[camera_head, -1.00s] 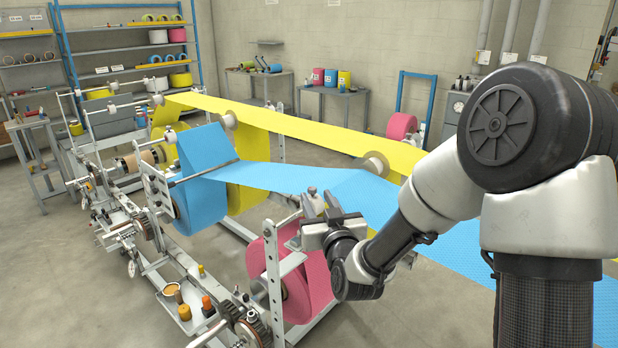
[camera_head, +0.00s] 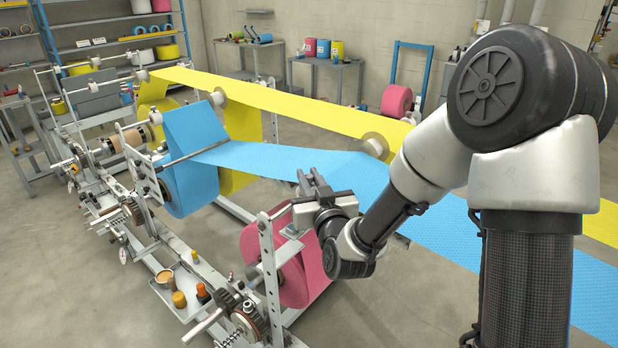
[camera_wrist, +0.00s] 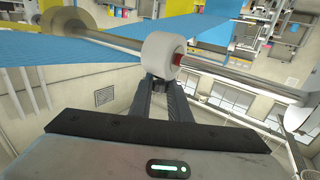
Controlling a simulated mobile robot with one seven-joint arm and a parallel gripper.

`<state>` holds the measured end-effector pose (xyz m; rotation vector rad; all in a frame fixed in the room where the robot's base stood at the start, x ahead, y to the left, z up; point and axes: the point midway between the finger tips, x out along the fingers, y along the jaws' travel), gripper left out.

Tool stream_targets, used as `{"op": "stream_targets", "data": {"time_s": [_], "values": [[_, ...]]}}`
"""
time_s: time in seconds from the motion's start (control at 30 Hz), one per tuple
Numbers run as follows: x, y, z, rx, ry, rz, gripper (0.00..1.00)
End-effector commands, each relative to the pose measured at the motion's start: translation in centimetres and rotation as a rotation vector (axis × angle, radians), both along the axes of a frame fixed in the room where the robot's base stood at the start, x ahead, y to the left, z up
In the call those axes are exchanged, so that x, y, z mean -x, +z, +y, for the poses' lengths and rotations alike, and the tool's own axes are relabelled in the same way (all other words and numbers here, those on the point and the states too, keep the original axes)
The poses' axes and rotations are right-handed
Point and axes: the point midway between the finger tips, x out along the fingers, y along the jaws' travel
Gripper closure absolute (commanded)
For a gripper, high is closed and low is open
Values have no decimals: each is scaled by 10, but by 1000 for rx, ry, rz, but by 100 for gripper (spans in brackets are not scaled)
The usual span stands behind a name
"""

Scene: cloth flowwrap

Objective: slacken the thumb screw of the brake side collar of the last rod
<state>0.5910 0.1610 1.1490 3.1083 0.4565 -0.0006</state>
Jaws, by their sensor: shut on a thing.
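In the wrist view a white collar (camera_wrist: 163,55) with a red part on its right side sits around a bright steel rod (camera_wrist: 225,77). My gripper's two dark fingers (camera_wrist: 166,84) reach up to the collar's near side and are shut on a small piece there, apparently its thumb screw. The fingers hide most of that piece, so I cannot see how far it is turned. In the head view my gripper (camera_head: 309,177) is above and beside the pink roll (camera_head: 292,262), in front of the blue web. The collar is not clear there.
The blue web (camera_head: 440,205) runs close behind my gripper, with the yellow web (camera_head: 290,115) beyond. A perforated upright (camera_head: 268,275) stands left of the pink roll. A tray (camera_head: 180,303) of small jars is at the lower left. Open floor lies below my arm.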

Motion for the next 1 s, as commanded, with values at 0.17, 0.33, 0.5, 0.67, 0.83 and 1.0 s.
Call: {"op": "stream_targets", "data": {"time_s": [0.17,0.33,0.5,0.67,0.83,1.0], "values": [[0,0,0,0,0,0,100],[0,0,0,0,18,-2,100],[-1,-1,-2,2,80,-3,100],[-1,-1,-3,2,187,-5,100],[-2,1,-3,2,332,-4,100],[-2,2,-3,-1,478,-2,100]]}}
